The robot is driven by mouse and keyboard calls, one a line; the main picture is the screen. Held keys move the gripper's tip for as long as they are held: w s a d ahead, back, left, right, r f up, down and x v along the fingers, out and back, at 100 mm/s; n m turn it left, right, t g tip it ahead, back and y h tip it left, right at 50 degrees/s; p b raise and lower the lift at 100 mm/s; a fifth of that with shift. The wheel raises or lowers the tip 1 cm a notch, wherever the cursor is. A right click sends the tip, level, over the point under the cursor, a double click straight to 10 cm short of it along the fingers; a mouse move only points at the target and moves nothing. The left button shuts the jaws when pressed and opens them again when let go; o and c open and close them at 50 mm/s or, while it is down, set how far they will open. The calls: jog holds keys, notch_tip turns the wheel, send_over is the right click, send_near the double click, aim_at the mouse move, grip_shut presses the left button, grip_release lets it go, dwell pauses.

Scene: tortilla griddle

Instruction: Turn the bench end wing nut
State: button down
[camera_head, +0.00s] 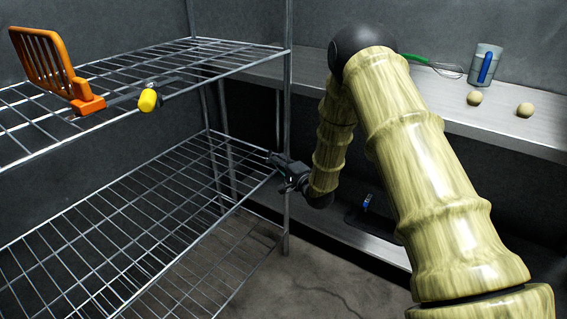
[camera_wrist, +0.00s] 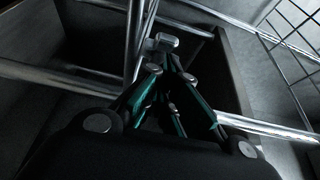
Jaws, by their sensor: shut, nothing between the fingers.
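My gripper (camera_head: 274,160) is shut and empty beside the corner post of the wire rack, at the height of its lower shelf. In the wrist view its teal-edged fingers (camera_wrist: 166,50) come together in front of metal rods and the post. I cannot tell whether they touch the metal. No wing nut can be made out in either view. The grey bench (camera_head: 535,138) runs along the back wall, and my arm covers part of it.
The wire rack (camera_head: 289,105) has two shelves; its upper one holds an orange slotted tool (camera_head: 48,62) and a yellow-ended item (camera_head: 148,100). A small blue item (camera_head: 367,201) sits below.

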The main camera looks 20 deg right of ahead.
jog(key=shift+s+a+m+h, duration=0.15)
jog(key=shift+a+m+h, duration=0.15)
jog(key=shift+m+h, duration=0.45)
